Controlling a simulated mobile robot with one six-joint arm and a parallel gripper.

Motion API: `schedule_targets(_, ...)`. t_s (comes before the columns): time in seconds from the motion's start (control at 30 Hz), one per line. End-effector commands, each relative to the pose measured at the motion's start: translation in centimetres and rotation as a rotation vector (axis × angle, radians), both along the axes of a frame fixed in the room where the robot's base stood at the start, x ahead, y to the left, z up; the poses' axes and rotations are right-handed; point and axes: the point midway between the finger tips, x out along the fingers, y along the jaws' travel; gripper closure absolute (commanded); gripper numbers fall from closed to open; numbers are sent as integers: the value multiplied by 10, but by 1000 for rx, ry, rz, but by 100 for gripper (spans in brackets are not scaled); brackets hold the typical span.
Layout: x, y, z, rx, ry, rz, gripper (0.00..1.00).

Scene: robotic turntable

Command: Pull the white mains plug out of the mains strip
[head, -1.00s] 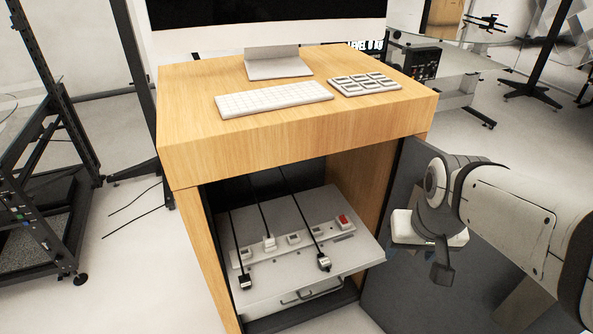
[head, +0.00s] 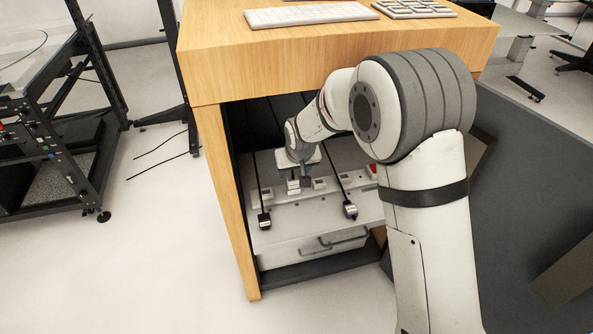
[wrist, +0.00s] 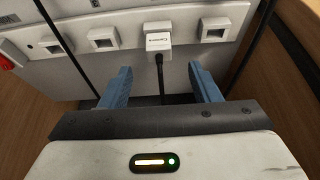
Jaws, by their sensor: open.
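The white mains plug (wrist: 158,42) sits in the mains strip (wrist: 127,34) in the wrist view, with its dark cable running down from it toward my gripper. In the head view the white plug (head: 293,185) shows just below my gripper (head: 296,173), which partly covers the strip (head: 333,186). My gripper (wrist: 159,68) is open and empty in the wrist view. Its two blue fingers lie left and right of the cable, with their tips a little short of the plug and apart from it.
A red switch (wrist: 7,61) shows on the strip. The wooden desk top (head: 250,70) is above my arm, and cabinet walls stand at both sides.

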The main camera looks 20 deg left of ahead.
Motion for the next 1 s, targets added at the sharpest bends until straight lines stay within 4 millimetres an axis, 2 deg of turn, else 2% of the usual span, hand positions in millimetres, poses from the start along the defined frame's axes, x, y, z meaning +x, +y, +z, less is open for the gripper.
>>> schedule_targets(0.3,15,8,-45,-1,2,-2,44)
schedule_targets(0.43,20,11,-58,-1,3,-3,44)
schedule_targets(0.6,24,13,-66,0,0,-3,44)
schedule_targets(0.87,24,13,-66,0,0,-3,44)
schedule_targets(1.0,24,12,-66,0,1,-3,55)
